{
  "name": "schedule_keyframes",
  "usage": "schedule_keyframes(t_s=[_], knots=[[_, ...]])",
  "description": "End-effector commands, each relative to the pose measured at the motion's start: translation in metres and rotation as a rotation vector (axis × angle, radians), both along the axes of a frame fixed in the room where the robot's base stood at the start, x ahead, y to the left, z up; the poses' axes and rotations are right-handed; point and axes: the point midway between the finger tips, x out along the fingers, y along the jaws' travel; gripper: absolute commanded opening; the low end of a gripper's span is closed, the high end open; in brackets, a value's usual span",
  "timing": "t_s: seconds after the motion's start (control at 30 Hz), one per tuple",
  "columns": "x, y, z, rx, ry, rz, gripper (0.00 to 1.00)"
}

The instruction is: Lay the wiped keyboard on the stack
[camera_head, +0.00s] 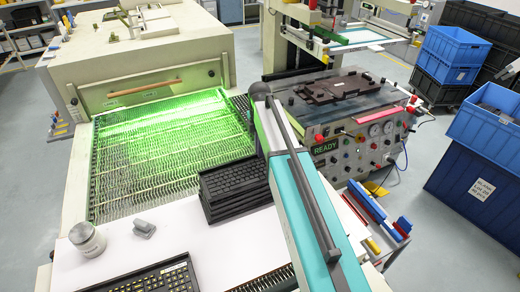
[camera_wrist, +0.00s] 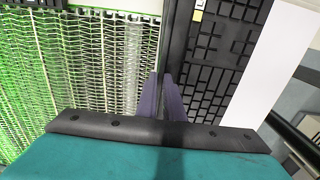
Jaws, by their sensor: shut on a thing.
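A stack of black keyboards (camera_head: 236,186) stands at the near right corner of the green-lit mesh belt, beside the white worktop. In the wrist view my gripper (camera_wrist: 161,92) has its two purple fingers close together, shut on the dark edge of a keyboard (camera_wrist: 176,45). Black keys (camera_wrist: 222,62) show right of the fingers; I cannot tell whether they belong to the held keyboard or one under it. In the head view my gripper is not visible, and my arm covers the area right of the stack. Another black keyboard (camera_head: 150,279) lies at the near edge of the worktop.
The mesh belt (camera_head: 160,150) runs out of a cream machine (camera_head: 140,60). A silver jar (camera_head: 87,238) and a small grey object (camera_head: 144,229) stand on the white worktop (camera_head: 207,236). A machine marked READY (camera_head: 326,145) is behind my arm. Blue crates (camera_head: 468,170) are far right.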

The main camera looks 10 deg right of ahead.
Motion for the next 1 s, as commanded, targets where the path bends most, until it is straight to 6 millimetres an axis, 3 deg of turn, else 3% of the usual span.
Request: schedule_keyframes(t_s=[0.73, 0.77, 0.87, 1.0], knots=[[0.0001, 0.0007, -0.0054, 0.000, 0.000, 0.001, 0.00], [0.0001, 0.0008, -0.0053, 0.000, 0.000, 0.001, 0.11], [0.0001, 0.0008, -0.0052, 0.000, 0.000, 0.001, 0.28], [0.0000, 0.0009, -0.0054, 0.000, 0.000, 0.001, 0.29]])
